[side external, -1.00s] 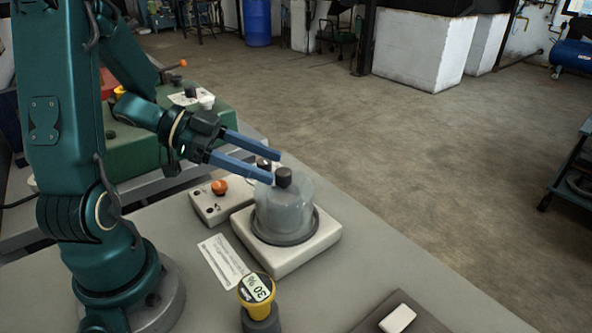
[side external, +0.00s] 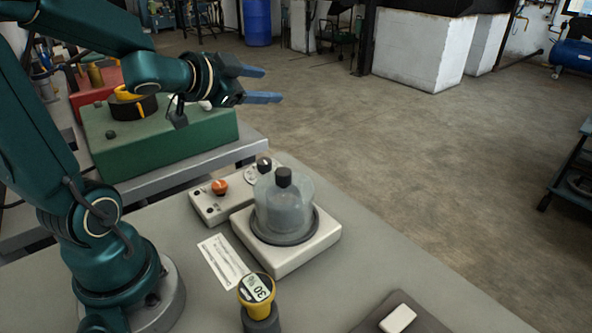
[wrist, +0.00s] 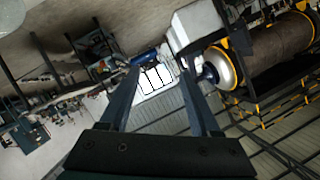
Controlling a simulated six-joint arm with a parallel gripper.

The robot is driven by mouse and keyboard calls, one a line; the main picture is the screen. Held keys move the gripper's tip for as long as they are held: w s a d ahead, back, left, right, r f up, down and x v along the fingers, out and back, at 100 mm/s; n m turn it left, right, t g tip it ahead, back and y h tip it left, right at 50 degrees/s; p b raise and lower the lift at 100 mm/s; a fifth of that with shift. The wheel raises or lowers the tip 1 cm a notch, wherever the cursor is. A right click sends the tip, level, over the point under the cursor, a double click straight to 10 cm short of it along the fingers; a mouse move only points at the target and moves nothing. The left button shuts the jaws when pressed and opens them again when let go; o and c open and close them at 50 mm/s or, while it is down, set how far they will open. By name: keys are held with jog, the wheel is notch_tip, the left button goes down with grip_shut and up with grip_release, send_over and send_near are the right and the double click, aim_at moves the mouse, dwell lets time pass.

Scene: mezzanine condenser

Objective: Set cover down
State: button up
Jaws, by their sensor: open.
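The cover (side external: 298,196) is a clear dome with a black knob (side external: 283,177) on top. It sits upright on the dark ring of a white square base (side external: 287,262) on the bench. My gripper (side external: 272,84) is open and empty, raised well above and behind the cover in the side view. In the wrist view its two fingers (wrist: 162,100) are spread with nothing between them, and the cover is not seen there.
A control box with an orange knob (side external: 220,187) adjoins the base. A yellow-topped gauge (side external: 257,289), a paper label (side external: 223,261) and a dark pad with a white block (side external: 397,318) are on the bench (side external: 180,222). A green box (side external: 160,142) stands behind.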

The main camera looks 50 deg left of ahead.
jog(key=s+d+f+n+g+h, duration=0.1)
jog(key=s+d+f+n+g, duration=0.1)
jog(key=s+d, duration=0.5)
jog(key=s+d+f+n+g+h, duration=0.1)
jog(key=s+d+f+g+h, duration=0.1)
jog(key=s+d+f+g, duration=0.2)
jog(key=s+d+g, duration=0.2)
jog(key=s+d, duration=0.1)
jog(key=s, duration=0.1)
jog(key=shift+s+d+n, duration=0.2)
jog(key=shift+s+n, duration=0.15)
jog(key=shift+n, duration=0.05)
